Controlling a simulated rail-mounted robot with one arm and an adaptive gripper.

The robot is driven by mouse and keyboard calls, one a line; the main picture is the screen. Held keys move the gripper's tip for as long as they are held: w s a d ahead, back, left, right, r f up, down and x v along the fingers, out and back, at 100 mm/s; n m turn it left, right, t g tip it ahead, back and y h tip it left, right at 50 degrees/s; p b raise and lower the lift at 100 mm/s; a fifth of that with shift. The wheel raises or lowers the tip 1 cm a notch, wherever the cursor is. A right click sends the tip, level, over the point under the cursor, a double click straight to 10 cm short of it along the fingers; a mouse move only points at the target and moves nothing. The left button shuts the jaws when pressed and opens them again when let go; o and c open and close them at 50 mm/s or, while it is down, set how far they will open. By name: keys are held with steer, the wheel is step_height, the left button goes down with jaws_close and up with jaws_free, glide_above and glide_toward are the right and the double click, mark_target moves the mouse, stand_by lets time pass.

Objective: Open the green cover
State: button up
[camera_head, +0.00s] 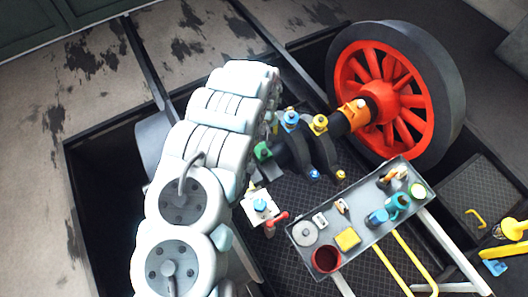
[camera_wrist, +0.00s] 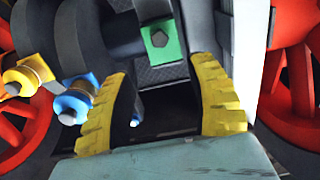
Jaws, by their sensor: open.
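The green cover (camera_head: 263,151) is a small green block on the dark machinery, just right of my arm in the head view. My gripper (camera_wrist: 161,72) has two ridged yellow fingers spread wide. The cover lies ahead of the gap between them, and nothing is held. I cannot tell the exact distance. In the head view my gripper is hidden behind my arm.
A blue cap (camera_head: 291,118) and a yellow cap (camera_head: 319,124) sit on the dark axle parts beside the cover. A red spoked wheel (camera_head: 398,98) stands at the right. A grey tray (camera_head: 375,232) of small parts is in front. The pit has dark edges.

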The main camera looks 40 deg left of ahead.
mark_target(264, 152)
steer(key=shift+f+b, duration=1.9)
steer(key=shift+f, duration=4.1)
jaws_close()
steer(key=shift+d+r, duration=0.1)
